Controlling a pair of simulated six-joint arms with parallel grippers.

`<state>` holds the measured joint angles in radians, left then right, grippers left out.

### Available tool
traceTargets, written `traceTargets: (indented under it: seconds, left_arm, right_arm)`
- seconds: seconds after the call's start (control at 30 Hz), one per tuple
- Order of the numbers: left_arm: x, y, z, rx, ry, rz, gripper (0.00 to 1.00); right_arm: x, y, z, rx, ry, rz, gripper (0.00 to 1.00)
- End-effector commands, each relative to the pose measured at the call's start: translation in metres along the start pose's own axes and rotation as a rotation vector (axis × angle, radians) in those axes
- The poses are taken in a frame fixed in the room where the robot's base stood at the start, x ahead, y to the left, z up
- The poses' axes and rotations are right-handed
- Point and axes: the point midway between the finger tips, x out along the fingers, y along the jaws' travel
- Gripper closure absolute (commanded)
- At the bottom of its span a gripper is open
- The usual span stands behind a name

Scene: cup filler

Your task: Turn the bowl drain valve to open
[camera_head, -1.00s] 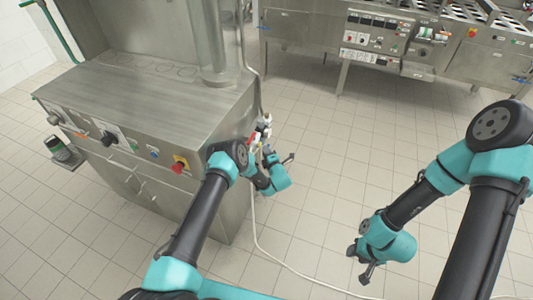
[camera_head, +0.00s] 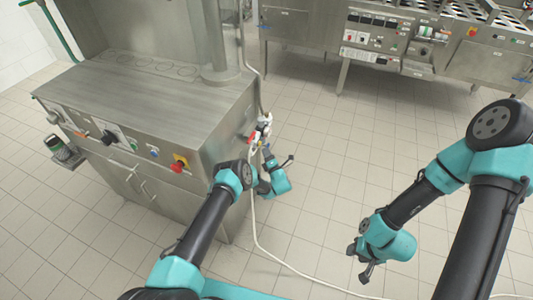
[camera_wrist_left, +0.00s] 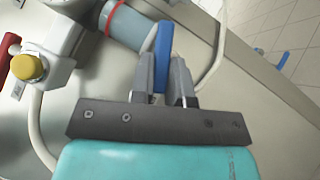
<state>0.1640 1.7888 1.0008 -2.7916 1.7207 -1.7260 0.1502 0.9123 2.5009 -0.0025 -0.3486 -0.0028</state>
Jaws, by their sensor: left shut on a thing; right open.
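My left gripper (camera_wrist_left: 163,80) is shut on a blue lever handle (camera_wrist_left: 163,45), which stands up between its two fingers in the left wrist view. The handle sits next to a grey-blue pipe (camera_wrist_left: 128,25) with a red ring. No label shows whether this is the bowl drain valve. In the head view my left gripper (camera_head: 268,158) is at the right side of the steel machine (camera_head: 150,100), just below a cluster of white and red fittings (camera_head: 262,130); the blue handle is too small to make out there. My right gripper (camera_head: 359,264) is open and empty over the floor.
A red handle (camera_wrist_left: 6,52) and a yellow cap (camera_wrist_left: 27,67) are left of the held handle. Another blue lever (camera_wrist_left: 270,61) lies to the right. A white hose (camera_head: 254,225) runs down to the floor. Open tiled floor (camera_head: 330,170) lies between the machines.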

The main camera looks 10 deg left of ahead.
Motion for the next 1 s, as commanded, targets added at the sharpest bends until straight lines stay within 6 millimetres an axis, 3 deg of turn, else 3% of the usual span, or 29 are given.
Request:
traceTargets:
  seconds: [0.43, 1.0]
  left_arm:
    - [-0.0001, -0.0073, 0.0010, -0.135, -0.001, 0.135, 1.00]
    - [0.0006, -0.0081, 0.0016, -0.161, -0.001, 0.160, 1.00]
  right_arm:
    - [0.0000, 0.0000, 0.0000, 0.000, 0.000, 0.000, 0.57]
    - [0.0000, 0.0000, 0.0000, 0.000, 0.000, 0.000, 0.57]
